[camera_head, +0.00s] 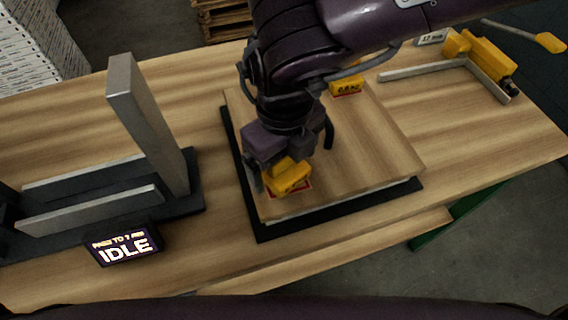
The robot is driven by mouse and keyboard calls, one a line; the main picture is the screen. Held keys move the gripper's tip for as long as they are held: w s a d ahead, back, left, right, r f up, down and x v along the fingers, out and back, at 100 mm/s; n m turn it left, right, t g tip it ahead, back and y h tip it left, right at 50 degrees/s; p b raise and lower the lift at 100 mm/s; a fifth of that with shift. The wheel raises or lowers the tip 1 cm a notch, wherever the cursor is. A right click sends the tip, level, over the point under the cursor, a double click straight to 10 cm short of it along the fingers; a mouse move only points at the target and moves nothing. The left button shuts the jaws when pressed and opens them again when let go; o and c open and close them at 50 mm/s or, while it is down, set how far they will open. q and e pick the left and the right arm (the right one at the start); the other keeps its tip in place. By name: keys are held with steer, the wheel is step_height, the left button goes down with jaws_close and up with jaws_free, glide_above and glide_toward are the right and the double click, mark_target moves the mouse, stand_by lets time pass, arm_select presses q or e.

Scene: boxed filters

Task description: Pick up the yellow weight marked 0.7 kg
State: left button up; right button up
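A yellow weight (289,181) with a red-edged label stands near the front left of a wooden board (375,150); its marking is not readable. A second yellow weight (346,86) stands at the back of the board, partly behind my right arm; its small label looks like 0.8 kg. My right gripper (284,172) points down right at the front weight and covers part of it. A dark finger shows at the weight's left side; the far side is hidden, so I cannot tell whether it grips. My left gripper is not in view.
The board lies on a black base (262,228). At left, a black fixture has an upright metal post (145,120) and a display (124,246) reading IDLE. At back right are a metal angle bar (425,70) and a yellow tool (480,55). The wooden table's (205,245) front is clear.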

steer(key=c, duration=1.4)
steer(key=shift+w+r, duration=0.1)
steer(key=shift+c, duration=1.4)
